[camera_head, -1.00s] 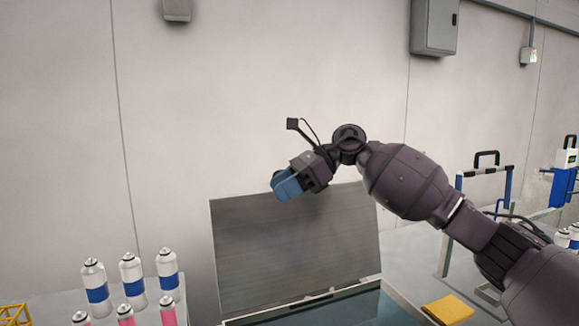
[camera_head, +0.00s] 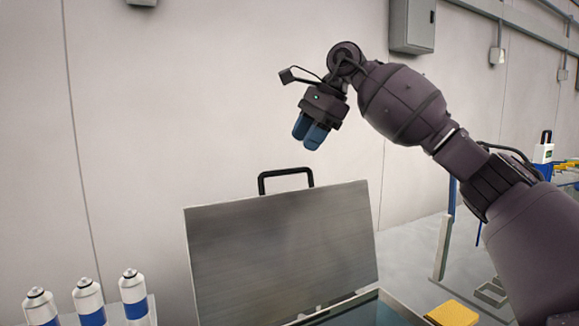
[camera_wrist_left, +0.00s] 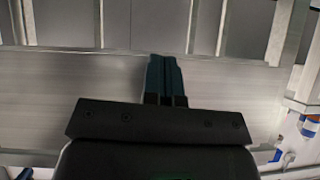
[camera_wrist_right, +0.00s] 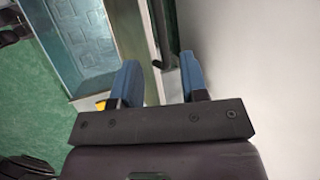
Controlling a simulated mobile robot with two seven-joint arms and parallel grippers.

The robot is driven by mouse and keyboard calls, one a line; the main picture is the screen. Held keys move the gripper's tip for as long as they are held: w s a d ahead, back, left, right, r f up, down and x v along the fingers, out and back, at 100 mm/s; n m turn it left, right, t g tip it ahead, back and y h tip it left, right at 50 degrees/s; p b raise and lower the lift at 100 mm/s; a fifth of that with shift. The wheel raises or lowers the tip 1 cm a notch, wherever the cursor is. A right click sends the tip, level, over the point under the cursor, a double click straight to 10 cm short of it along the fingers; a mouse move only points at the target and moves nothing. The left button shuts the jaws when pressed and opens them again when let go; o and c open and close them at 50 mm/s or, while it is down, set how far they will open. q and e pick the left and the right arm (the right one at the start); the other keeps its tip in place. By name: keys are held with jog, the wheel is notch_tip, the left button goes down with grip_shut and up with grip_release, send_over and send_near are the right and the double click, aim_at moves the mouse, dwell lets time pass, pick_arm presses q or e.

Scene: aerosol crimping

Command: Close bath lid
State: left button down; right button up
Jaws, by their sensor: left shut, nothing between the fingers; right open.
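The bath lid (camera_head: 280,250) is a flat grey metal panel. It stands raised and open at the back of the bath in the head view, with a black handle (camera_head: 286,178) at its top edge. The bath (camera_head: 365,308) shows at the bottom of that view, with dark liquid inside its rim. My right gripper (camera_head: 310,139) is above the lid's top edge, to the right of the handle, apart from it, and points down. Its blue fingers (camera_wrist_right: 157,80) are open and empty in the right wrist view. My left gripper (camera_wrist_left: 167,75) is shut and empty in the left wrist view.
White cans with blue bands (camera_head: 88,298) stand left of the bath. A yellow block (camera_head: 453,313) lies to its right. A grey wall (camera_head: 200,90) rises close behind the lid, with a wall box (camera_head: 412,25). Free air surrounds the right gripper.

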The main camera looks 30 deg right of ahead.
aim_at(291, 171)
jog(key=x, duration=0.7)
jog(key=shift+f+b, duration=0.1)
jog(key=shift+b, duration=0.3)
grip_shut()
